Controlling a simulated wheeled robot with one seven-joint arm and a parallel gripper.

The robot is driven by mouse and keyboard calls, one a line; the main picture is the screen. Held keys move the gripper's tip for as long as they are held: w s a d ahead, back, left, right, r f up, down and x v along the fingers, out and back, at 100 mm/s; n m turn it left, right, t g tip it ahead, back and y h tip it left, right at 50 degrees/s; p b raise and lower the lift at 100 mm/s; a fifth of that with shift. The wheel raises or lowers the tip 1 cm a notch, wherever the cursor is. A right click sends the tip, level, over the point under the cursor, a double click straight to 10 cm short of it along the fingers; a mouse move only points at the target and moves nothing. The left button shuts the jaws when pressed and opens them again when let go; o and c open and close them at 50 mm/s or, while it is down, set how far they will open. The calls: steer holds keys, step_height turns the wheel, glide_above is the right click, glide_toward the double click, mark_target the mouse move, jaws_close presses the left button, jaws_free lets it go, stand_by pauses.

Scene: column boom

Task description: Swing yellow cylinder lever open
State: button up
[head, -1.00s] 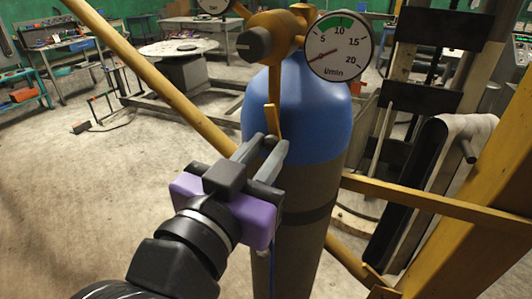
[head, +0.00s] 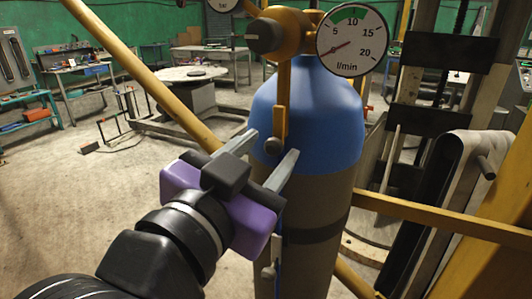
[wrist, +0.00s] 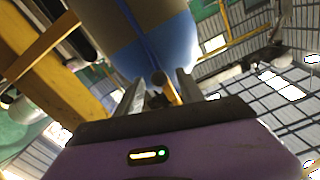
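The yellow lever (head: 283,105) hangs down from the brass-yellow regulator (head: 284,30) in front of the blue-topped cylinder (head: 335,115). A dark round knob sits at its lower end. My gripper (head: 268,156) is open, with one finger on each side of the lever's lower end in the head view. In the wrist view, the lever (wrist: 172,90) and its knob show between the two spread fingers of my gripper (wrist: 158,90). I cannot tell whether either finger touches the lever.
A dial gauge (head: 351,40) is beside the regulator. A yellow diagonal bar (head: 150,80) passes at left, and a yellow rail (head: 430,215) runs at right. Workbenches stand far back; the floor at left is mostly clear.

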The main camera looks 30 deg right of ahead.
steer(key=b+v, duration=0.1)
steer(key=v, duration=0.6)
steer(key=shift+s+a, duration=0.25)
steer(key=shift+a, duration=0.05)
stand_by(0.3)
